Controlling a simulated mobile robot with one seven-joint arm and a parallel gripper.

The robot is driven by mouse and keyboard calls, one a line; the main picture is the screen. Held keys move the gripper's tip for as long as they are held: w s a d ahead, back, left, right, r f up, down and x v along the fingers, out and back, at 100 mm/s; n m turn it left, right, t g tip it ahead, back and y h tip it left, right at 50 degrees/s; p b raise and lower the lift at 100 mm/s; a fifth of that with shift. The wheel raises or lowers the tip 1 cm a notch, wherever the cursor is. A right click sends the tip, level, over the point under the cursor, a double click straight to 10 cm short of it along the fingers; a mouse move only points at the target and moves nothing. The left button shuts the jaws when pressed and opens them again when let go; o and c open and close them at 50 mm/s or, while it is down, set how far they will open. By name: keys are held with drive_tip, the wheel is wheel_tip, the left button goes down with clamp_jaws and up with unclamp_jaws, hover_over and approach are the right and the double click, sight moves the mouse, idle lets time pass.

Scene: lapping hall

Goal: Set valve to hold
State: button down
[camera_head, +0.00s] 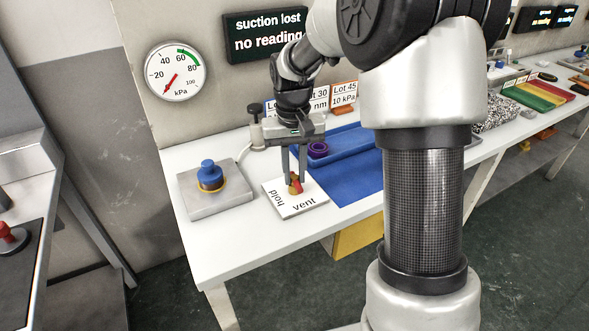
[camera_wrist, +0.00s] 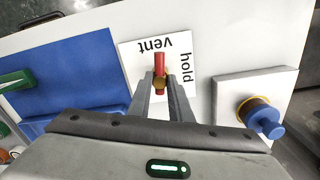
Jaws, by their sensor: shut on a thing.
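The valve has a red lever (camera_wrist: 159,62) on a brass hub (camera_wrist: 160,83). It sits on a white plate (camera_head: 314,198) printed "hold" and "vent". In the wrist view the lever points towards the word "vent", with "hold" off to the right. My gripper (camera_wrist: 160,78) is shut on the valve, one finger on each side. In the head view my gripper (camera_head: 294,183) reaches down from above onto the valve, and its fingers partly hide the lever.
A blue-topped part (camera_head: 209,175) stands on a grey block (camera_head: 216,200) left of the valve plate. A blue mat (camera_head: 350,180) and blue tray (camera_head: 352,143) lie to the right. The gauge (camera_head: 175,70) needle points lower left; a display (camera_head: 265,36) reads "suction lost no reading".

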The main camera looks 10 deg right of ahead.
sight(293, 176)
drive_tip(key=m+p, duration=0.2)
drive_tip(key=m, duration=0.2)
drive_tip(key=shift+r, duration=0.2)
drive_tip(key=m+p, duration=0.2)
drive_tip(key=m, duration=0.2)
drive_tip(key=shift+w, duration=0.1)
drive_tip(key=m+p, duration=0.2)
drive_tip(key=m, duration=0.2)
drive_tip(key=shift+m+p, duration=0.3)
drive_tip(key=shift+p, duration=0.05)
drive_tip(key=shift+m+p, duration=0.9)
drive_tip(key=shift+m, duration=0.7)
drive_tip(key=shift+w+f, duration=0.1)
drive_tip(key=c, duration=1.6)
unclamp_jaws()
wheel_tip(293, 176, up, 17)
drive_tip(key=p, duration=0.3)
drive_tip(key=shift+w+r, duration=0.1)
drive_tip(key=shift+r, duration=0.1)
